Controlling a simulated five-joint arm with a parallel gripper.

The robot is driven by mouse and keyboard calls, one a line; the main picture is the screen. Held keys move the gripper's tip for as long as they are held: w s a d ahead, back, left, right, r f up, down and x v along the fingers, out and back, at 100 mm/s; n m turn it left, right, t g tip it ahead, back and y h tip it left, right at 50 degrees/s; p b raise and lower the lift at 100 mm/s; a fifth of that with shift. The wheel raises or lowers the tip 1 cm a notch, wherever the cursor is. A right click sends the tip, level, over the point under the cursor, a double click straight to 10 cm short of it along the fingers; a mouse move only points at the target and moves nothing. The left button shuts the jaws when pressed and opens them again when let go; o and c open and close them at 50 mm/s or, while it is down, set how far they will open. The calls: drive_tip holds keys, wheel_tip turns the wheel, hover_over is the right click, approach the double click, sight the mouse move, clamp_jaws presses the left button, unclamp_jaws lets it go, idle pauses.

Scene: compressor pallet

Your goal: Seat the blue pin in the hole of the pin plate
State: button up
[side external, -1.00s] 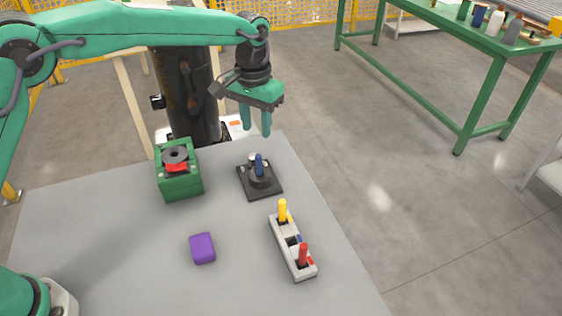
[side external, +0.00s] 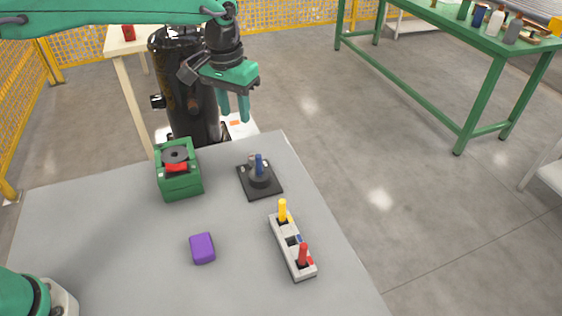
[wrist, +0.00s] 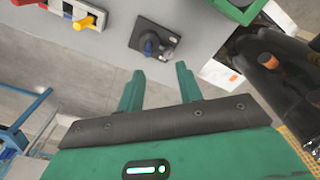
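The blue pin (side external: 259,164) stands upright in the raised round boss of the dark pin plate (side external: 266,190), at the table's far right part. In the wrist view the blue pin (wrist: 149,47) and pin plate (wrist: 140,27) lie beyond the fingertips. How deep the pin sits in the hole cannot be told. My gripper (side external: 236,121) is up and behind the plate, clear of the pin. In the wrist view my gripper (wrist: 160,72) has its two fingers apart with nothing between them.
A green fixture (side external: 181,188) with a red part stands left of the plate. A pale rack (side external: 281,232) holds a yellow pin (side external: 282,209) and a red pin (side external: 303,254). A purple block (side external: 202,248) lies on the grey table (side external: 110,230). A black cylinder (side external: 182,85) stands behind.

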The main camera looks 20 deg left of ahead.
drive_tip(key=s+a+r+t, duration=0.3)
drive_tip(key=s+a+r, duration=0.5)
drive_tip(key=s+a, duration=0.5)
drive_tip(key=s+a+f+t, duration=0.1)
drive_tip(key=s+a+f, duration=0.1)
drive_tip(key=s, duration=0.5)
drive_tip(key=s+a+f+n, duration=0.1)
drive_tip(key=s+a+f, duration=0.1)
drive_tip(key=s, duration=0.5)
drive_tip(key=shift+s+a+t, duration=0.2)
drive_tip(key=shift+a+t, duration=0.2)
drive_tip(key=shift+a, duration=0.05)
